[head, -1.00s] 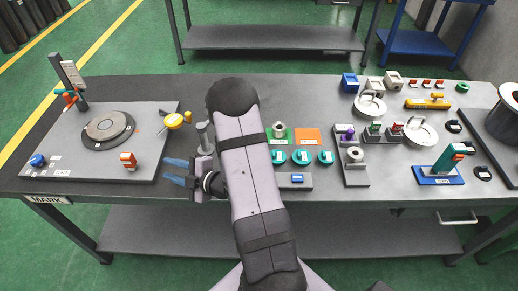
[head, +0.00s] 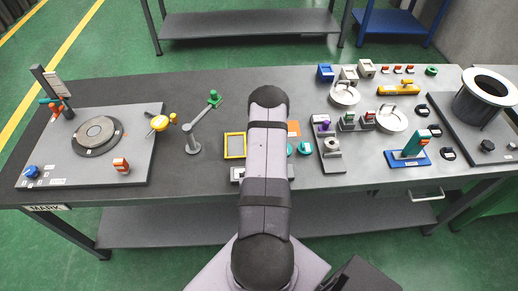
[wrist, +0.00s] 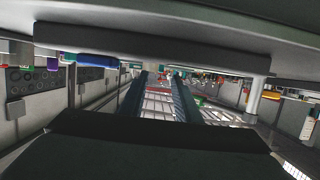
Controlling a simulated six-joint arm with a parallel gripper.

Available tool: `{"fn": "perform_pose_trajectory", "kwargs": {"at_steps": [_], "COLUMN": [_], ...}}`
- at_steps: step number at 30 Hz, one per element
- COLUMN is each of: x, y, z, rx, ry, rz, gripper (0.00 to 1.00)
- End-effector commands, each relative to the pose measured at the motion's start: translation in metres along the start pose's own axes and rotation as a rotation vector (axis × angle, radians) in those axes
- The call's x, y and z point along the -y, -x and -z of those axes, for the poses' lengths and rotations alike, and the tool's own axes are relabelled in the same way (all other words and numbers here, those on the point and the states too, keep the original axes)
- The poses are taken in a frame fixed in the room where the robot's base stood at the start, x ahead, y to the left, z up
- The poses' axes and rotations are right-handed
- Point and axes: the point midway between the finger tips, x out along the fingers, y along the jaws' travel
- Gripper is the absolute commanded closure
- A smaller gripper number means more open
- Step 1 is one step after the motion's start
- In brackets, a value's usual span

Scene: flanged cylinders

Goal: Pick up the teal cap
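A round teal cap (head: 304,148) sits on the workbench just right of my arm in the head view. A sliver of another teal piece shows at the arm's edge beside it. Any other teal caps behind the arm are hidden. My gripper is hidden behind my arm in the head view. In the wrist view my gripper (wrist: 160,92) shows two blue-teal fingers apart, with nothing seen between them. I cannot make out a teal cap in the wrist view, so its distance from the fingers is unclear.
Left of my arm are a yellow square frame (head: 234,146) and a grey jointed stand with a green tip (head: 203,121). An orange plate (head: 293,128) lies behind the cap. A grey holder with a ring (head: 332,147) stands close on the right.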

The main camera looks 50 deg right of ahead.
Motion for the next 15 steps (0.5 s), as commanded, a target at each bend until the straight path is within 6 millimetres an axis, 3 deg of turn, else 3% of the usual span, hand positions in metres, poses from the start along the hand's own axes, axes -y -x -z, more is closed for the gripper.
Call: {"fn": "perform_pose_trajectory", "kwargs": {"at_steps": [9,15], "x": [0.001,0.001], "y": [-0.034,-0.045], "z": [0.000,0.001], "rx": [-0.004,-0.001], "ry": [0.003,0.002], "rz": [0.003,0.003], "gripper": [0.70,0.70]}}
